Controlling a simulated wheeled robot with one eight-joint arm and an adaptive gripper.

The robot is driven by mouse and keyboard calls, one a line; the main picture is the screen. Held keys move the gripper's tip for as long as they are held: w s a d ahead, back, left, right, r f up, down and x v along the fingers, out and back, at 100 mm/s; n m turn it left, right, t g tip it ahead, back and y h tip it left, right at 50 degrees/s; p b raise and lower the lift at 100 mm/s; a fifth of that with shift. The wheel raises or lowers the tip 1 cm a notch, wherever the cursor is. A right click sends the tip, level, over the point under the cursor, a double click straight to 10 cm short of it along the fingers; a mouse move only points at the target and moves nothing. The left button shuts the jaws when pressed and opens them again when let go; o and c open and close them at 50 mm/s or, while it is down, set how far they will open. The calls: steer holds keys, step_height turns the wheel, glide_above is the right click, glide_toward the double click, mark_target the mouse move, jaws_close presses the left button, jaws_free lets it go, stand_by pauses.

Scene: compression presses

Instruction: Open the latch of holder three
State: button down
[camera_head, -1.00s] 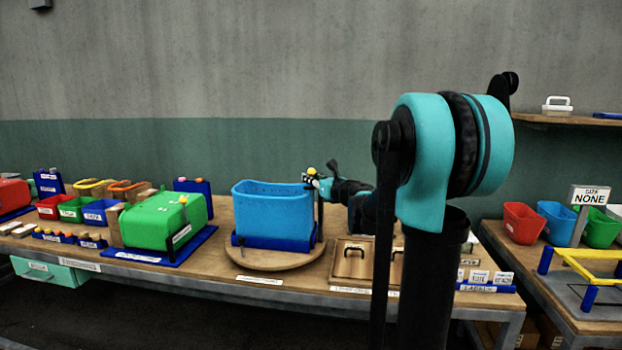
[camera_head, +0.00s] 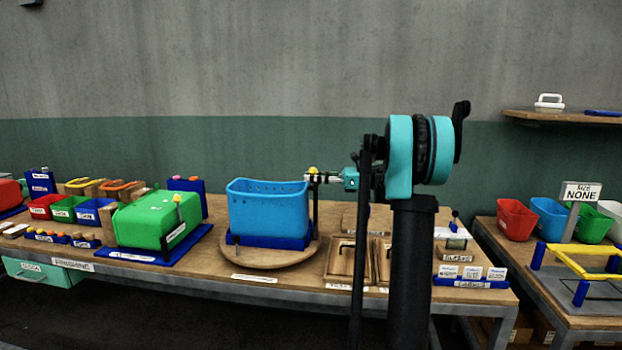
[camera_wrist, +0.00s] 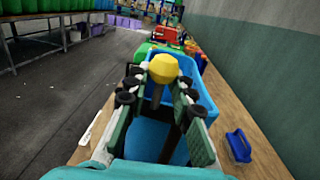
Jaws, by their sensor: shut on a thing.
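A blue bin (camera_head: 268,212) sits in a dark blue holder (camera_head: 270,241) on a round wooden turntable (camera_head: 250,258). An upright black latch lever with a yellow knob (camera_head: 312,170) stands at the bin's right side. My gripper (camera_head: 316,178) reaches in from the right and is shut on this lever just below the knob. In the wrist view the yellow knob (camera_wrist: 163,68) shows between the fingers, with the blue bin (camera_wrist: 205,92) beyond. The fingers partly hide the lever. A second lever stands at the holder's near left. I cannot read a holder number.
A green bin (camera_head: 150,220) in a blue holder stands to the left, with small coloured bins (camera_head: 92,211) beyond it. Wooden trays (camera_head: 346,262) lie right of the turntable. A blue handled object (camera_wrist: 238,146) lies near the wall. The turntable's front edge is clear.

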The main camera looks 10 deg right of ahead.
steer(key=shift+d+n+g+y, duration=0.15)
steer(key=shift+n+g, duration=0.25)
steer(key=shift+g, duration=0.25)
steer(key=shift+d+n+g+y, duration=0.15)
steer(key=shift+n+g, duration=0.25)
steer(key=shift+g, duration=0.25)
steer(key=shift+s, duration=0.1)
steer(key=c, duration=1.6)
jaws_free()
steer(key=shift+a+r, duration=0.1)
steer(key=shift+c, duration=0.2)
steer(key=s+d, duration=0.1)
steer(key=d, duration=1.1)
